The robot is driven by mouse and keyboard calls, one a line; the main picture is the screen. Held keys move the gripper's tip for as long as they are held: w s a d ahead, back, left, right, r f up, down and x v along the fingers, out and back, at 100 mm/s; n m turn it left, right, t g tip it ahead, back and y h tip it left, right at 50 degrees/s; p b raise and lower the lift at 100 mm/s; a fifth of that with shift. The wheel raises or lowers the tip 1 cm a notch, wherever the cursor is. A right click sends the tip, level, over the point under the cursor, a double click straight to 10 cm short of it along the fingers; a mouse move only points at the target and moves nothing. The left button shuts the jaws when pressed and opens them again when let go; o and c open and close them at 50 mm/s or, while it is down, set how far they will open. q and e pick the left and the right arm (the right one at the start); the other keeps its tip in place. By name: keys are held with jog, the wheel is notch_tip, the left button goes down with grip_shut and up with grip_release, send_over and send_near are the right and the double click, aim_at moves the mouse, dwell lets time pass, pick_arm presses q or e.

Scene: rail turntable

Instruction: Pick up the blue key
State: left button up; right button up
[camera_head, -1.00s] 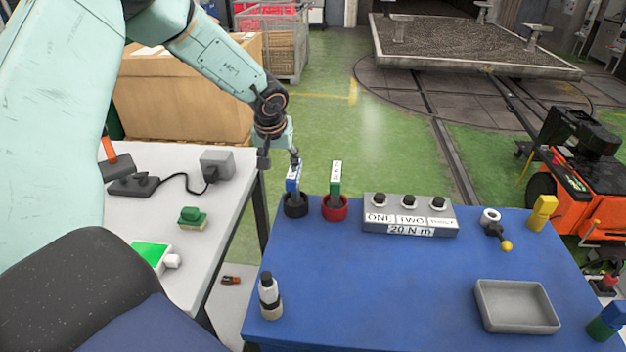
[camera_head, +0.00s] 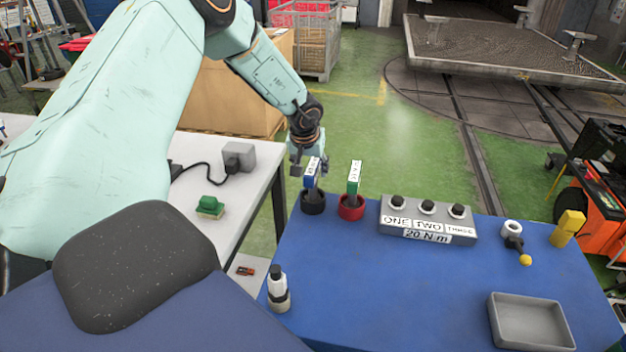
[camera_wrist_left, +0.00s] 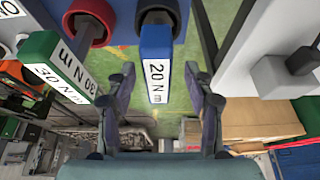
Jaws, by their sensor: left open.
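The blue key (camera_head: 309,182) stands upright in a black ring holder (camera_head: 313,204) at the back left corner of the blue table. Its white label reads 20 N m in the left wrist view (camera_wrist_left: 156,42). My left gripper (camera_head: 309,168) is at the key's top end. In the left wrist view its open fingers (camera_wrist_left: 160,75) lie on either side of the key's labelled end, with visible gaps. Contact is not visible. My right gripper is not in view.
A green key (camera_head: 354,178) stands close by in a red holder (camera_head: 351,208). A grey box with three black knobs (camera_head: 428,222) is to the right. A grey tray (camera_head: 531,318) lies at the front right. The middle of the blue table (camera_head: 390,285) is clear.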

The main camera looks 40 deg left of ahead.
pick_arm(q)
jog(key=x, duration=0.3)
jog(key=shift+w+r, duration=0.15)
jog(key=shift+w, duration=0.2)
jog(key=shift+w+a, duration=0.1)
jog(key=shift+s+r, duration=0.1)
jog(key=shift+s, duration=0.2)
jog(key=shift+c, duration=0.5)
jog(key=shift+s+d+r, duration=0.15)
jog(key=shift+d+r, duration=0.1)
jog(key=shift+d, duration=0.05)
jog(key=c, duration=0.3)
jog(key=shift+w+a+f, duration=0.2)
jog(key=shift+w+f, duration=0.1)
jog(key=shift+w, duration=0.05)
jog(key=c, duration=0.4)
jog(key=shift+c, duration=1.1)
jog(key=shift+s+r, duration=0.1)
jog(key=shift+s, duration=0.15)
grip_shut()
jog(key=shift+d, duration=0.1)
jog(key=shift+w, duration=0.2)
